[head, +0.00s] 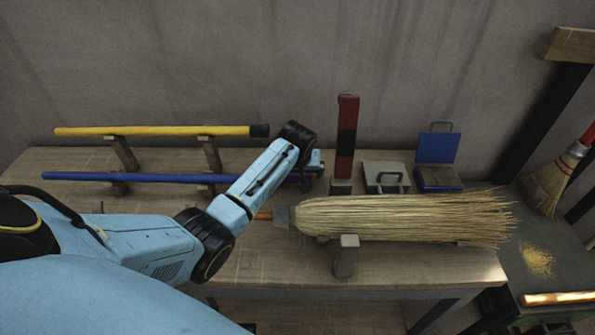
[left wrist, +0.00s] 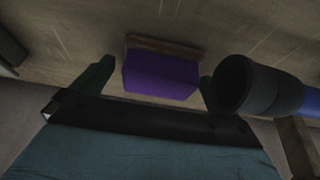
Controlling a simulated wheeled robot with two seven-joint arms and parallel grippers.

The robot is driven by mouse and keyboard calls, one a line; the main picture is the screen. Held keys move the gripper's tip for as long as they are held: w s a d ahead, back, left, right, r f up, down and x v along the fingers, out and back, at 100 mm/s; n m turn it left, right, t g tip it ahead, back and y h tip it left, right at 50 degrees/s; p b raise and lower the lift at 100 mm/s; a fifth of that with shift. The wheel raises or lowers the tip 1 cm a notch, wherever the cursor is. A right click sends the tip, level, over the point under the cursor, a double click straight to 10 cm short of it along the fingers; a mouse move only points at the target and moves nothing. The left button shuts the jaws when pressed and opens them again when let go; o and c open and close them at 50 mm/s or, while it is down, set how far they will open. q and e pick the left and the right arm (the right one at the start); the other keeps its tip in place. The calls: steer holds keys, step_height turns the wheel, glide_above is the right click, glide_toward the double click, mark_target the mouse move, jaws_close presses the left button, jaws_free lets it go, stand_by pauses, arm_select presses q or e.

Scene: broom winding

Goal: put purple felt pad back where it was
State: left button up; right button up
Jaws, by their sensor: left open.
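The purple felt pad (left wrist: 160,76) is a block with a brown wooden strip along its far side, seen in the left wrist view on the wooden bench top. My left gripper (left wrist: 154,72) is open, with one dark finger on each side of the pad. I cannot tell whether the fingers touch it. In the head view my left gripper (head: 312,170) points down at the bench by the right end of the blue pole (head: 130,178); the pad is mostly hidden there. My right gripper is not in view.
The blue pole's dark end (left wrist: 250,88) is close to the right finger. A yellow pole (head: 160,131) lies on supports behind. A red and black upright block (head: 346,135), a grey case (head: 385,177), an open blue box (head: 437,160) and a straw broom head (head: 400,215) are to the right.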

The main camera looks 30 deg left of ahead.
arm_select(q)
steer(key=p+v, duration=0.3)
steer(key=v, duration=0.9)
steer(key=shift+r, duration=0.2)
steer(key=shift+w, duration=0.1)
stand_by(0.8)
